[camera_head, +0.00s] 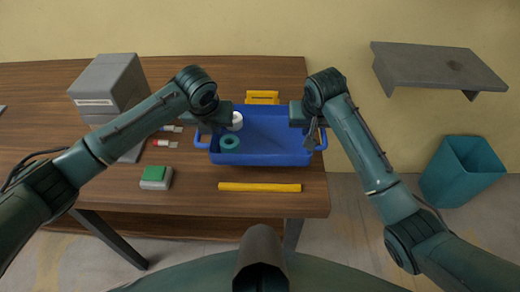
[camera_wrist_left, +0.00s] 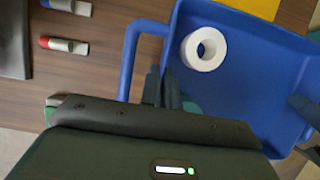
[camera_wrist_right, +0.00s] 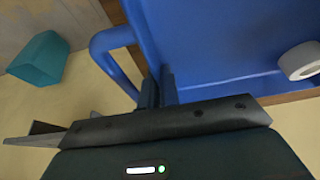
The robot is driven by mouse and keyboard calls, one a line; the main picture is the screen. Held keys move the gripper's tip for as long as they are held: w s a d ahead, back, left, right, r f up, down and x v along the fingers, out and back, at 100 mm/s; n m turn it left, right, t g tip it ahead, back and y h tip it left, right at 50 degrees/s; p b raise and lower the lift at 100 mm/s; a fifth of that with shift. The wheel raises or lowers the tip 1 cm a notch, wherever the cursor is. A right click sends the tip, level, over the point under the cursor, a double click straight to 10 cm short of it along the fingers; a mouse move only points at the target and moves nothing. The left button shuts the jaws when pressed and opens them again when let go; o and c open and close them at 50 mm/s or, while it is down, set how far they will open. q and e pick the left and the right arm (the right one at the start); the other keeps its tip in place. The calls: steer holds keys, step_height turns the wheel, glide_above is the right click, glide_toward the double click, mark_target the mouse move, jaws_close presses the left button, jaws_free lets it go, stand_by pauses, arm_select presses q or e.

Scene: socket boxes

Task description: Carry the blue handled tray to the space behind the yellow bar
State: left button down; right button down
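The blue handled tray (camera_head: 275,129) sits over the table's right part, behind the yellow bar (camera_head: 260,187). It holds a white ring (camera_wrist_left: 203,49) and a teal ring (camera_head: 229,143). My left gripper (camera_head: 222,118) is at the tray's left side, by the left handle (camera_wrist_left: 131,60); its fingers (camera_wrist_left: 162,88) sit close together at the tray wall. My right gripper (camera_head: 303,118) is at the right side, by the right handle (camera_wrist_right: 104,45), with its fingers (camera_wrist_right: 158,88) also close together on the wall. Both appear closed on the tray, though the fingertips are partly hidden. Whether the tray touches the table is unclear.
A yellow block (camera_head: 262,97) stands behind the tray. To the left are a grey box (camera_head: 108,85), a green-topped block (camera_head: 154,176) and small red and blue-ended pieces. The tray's right side is near the table edge. A teal bin (camera_head: 460,172) stands on the floor.

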mark_target(216, 139)
arm_select(q)
steer(key=shift+a+f, duration=0.1)
arm_select(e)
steer(key=shift+d+f, duration=0.1)
stand_by(0.3)
